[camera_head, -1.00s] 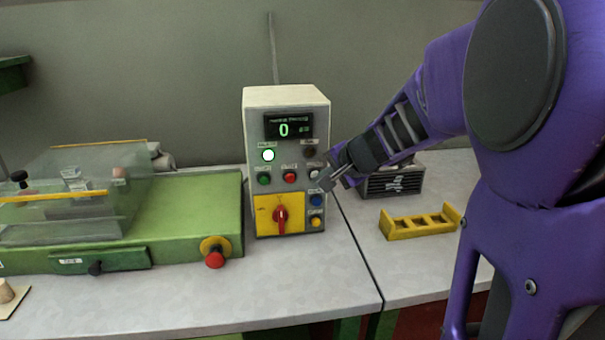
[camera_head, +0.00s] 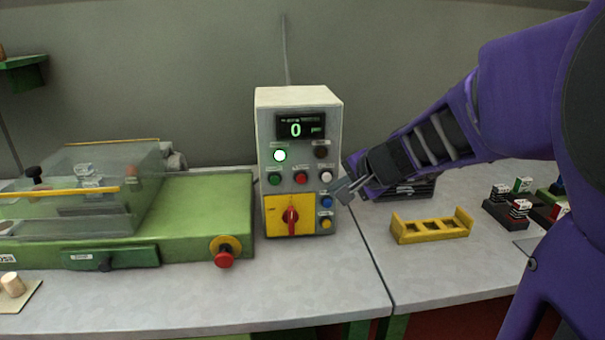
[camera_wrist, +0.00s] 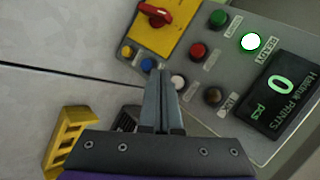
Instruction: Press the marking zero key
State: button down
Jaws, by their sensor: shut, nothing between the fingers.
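The control box (camera_head: 265,160) stands upright on the table, its display (camera_head: 296,129) reading 0. The labels are too small to tell which is the marking zero key. My gripper (camera_head: 341,193) is shut and empty at the box's right edge. In the wrist view its fingertips (camera_wrist: 160,73) appear between the blue button (camera_wrist: 148,64) and the white button (camera_wrist: 178,82); contact cannot be told.
A red rotary switch (camera_head: 290,216) sits on a yellow plate, lower on the box. A green machine (camera_head: 200,210) with a clear cover and red stop button stands left. A yellow rack (camera_head: 430,228) and several stamps (camera_head: 510,205) lie right.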

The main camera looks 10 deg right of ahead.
jog(key=s, duration=0.3)
jog(key=shift+s+r, duration=0.1)
dwell(0.6)
